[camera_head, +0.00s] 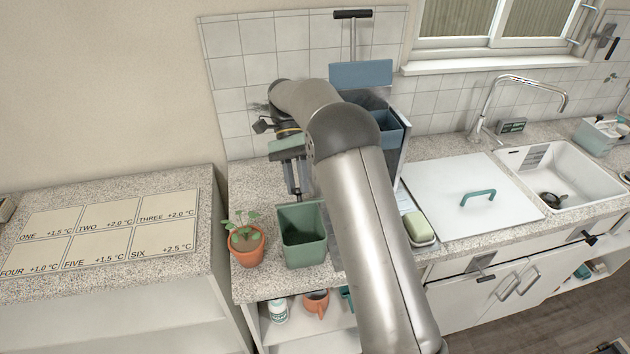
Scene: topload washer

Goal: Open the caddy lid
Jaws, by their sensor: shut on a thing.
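A green open-topped bin (302,252), which looks like the caddy, stands on the speckled counter, and I see into its dark inside. My gripper (297,190) points down just behind the bin's back rim, at the end of my arm, which comes in from the lower right and bends over at the wall. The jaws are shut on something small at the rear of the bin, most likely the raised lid. The lid's shape is hard to make out among the fingers and grey-green parts there. My forearm hides the counter to the right of the bin.
A potted plant (245,244) stands close to the bin's left side. A blue container (390,130) and blue panel (360,74) are behind my arm. A soap bar (418,226), a white cover (465,195) and a sink (565,172) lie to the right.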

